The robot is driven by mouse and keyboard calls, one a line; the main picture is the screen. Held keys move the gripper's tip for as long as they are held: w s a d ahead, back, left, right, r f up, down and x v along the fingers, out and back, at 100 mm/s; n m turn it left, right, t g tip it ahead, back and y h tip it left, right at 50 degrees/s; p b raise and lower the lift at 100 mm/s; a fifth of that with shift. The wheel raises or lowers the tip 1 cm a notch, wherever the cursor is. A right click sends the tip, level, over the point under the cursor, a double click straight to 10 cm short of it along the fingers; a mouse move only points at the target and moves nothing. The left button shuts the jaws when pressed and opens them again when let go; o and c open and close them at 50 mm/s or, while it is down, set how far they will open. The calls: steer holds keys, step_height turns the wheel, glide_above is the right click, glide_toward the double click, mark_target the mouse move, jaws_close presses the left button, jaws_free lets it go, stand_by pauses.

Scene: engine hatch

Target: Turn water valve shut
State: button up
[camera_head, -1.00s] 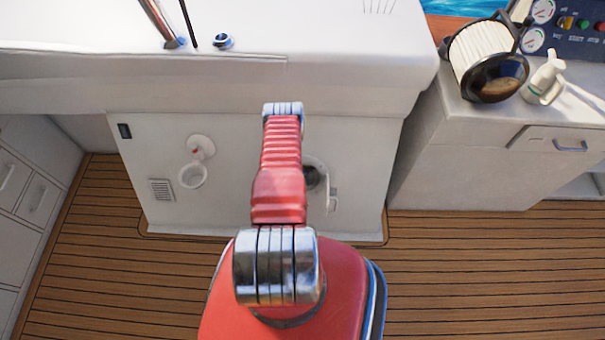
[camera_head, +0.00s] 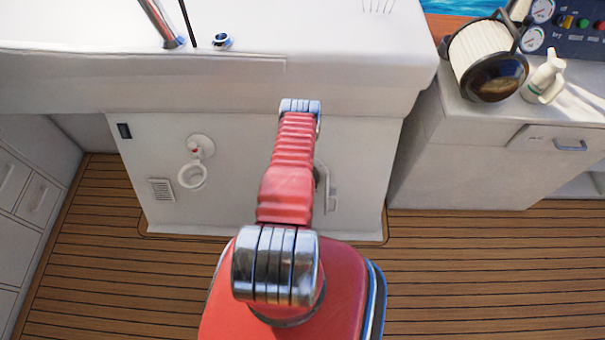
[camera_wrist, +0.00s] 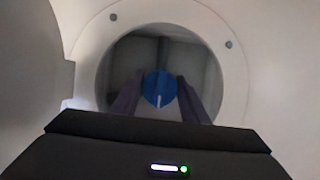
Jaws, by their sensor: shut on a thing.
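The water valve is a round blue knob (camera_wrist: 157,80) with a white stripe on its face. It sits inside a round opening in a white panel in the wrist view, with the stripe close to upright. My gripper (camera_wrist: 159,88) reaches into the opening, its two dark fingers on either side of the knob, shut on it. In the head view my own red arm hides the knob and the gripper. Only a dark sliver of the opening shows to the right of the arm.
The opening has a pale rim (camera_wrist: 234,80) with screws. A white fitting (camera_head: 200,145) and a vent (camera_head: 161,190) are on the panel's left. The wooden floor (camera_head: 470,270) is clear.

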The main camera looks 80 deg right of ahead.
steer(key=shift+a+f, duration=0.15)
steer(key=shift+a, duration=0.1)
steer(key=o, duration=0.7)
steer(key=shift+w, duration=0.1)
steer(key=shift+c, duration=0.2)
steer(key=o, duration=0.3)
steer(key=shift+d, duration=0.2)
steer(key=shift+o, duration=0.2)
steer(key=shift+r, duration=0.2)
steer(key=v, duration=1.3)
steer(key=shift+a+r, duration=0.2)
steer(key=shift+a, duration=0.05)
steer(key=shift+a+f, duration=0.1)
